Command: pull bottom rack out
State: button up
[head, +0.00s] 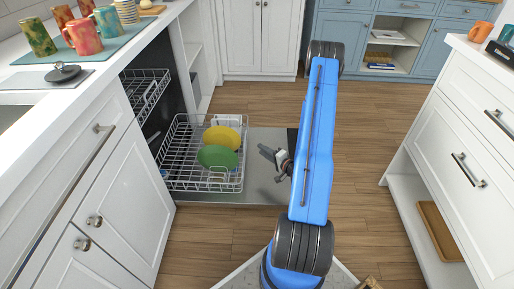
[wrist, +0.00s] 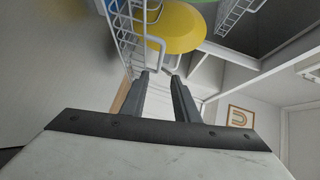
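The bottom rack (head: 180,158) is a white wire basket standing out of the dishwasher over its lowered door (head: 262,192). A yellow plate (head: 222,137) and a green plate (head: 217,157) stand in it. My gripper (head: 268,160) is just right of the rack's outer side, above the door, with its fingers toward the rack. In the head view a small gap shows between them. In the wrist view the fingers (wrist: 160,75) are apart with nothing seen held between them, and the rack's wires (wrist: 124,32) and yellow plate (wrist: 172,27) lie beyond the tips.
The upper rack (head: 147,90) shows in the dishwasher opening. White cabinets (head: 125,215) stand on the left and white drawers (head: 470,150) on the right. Wooden floor (head: 365,150) is clear between my arm and the drawers. Mugs (head: 83,37) stand on the left counter.

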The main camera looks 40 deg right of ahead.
jog(key=shift+s+d+r, duration=0.1)
jog(key=shift+s+r, duration=0.05)
jog(key=shift+s, duration=1)
jog(key=shift+s+d+r, duration=0.1)
jog(key=shift+s+r, duration=0.05)
jog(key=shift+s, duration=0.95)
jog(key=w+a+r+n+g+h, duration=0.1)
jog(key=w+a+r+n+g, duration=0.1)
jog(key=w+r+n+g, duration=0.55)
jog(key=s+a+r+n+h, duration=0.1)
jog(key=a+r+h, duration=0.15)
jog(key=r, duration=0.65)
jog(key=s+a+r+n+h, duration=0.15)
jog(key=a+r, duration=0.25)
jog(key=r, duration=0.6)
jog(key=s+a+r+n+g+y, duration=0.1)
jog(key=s+a+r+n+g, duration=0.1)
jog(key=s+a+r, duration=0.85)
jog(key=s+a+r+n+g+y, duration=0.1)
jog(key=s+a+r, duration=0.1)
jog(key=s+a, duration=0.3)
jog(key=s+a+r+n+g+y, duration=0.1)
jog(key=s+a, duration=0.4)
jog(key=s, duration=0.9)
jog(key=shift+a+r+n+y, duration=0.3)
jog(key=shift+a+r+n, duration=0.05)
jog(key=shift+r+n, duration=0.35)
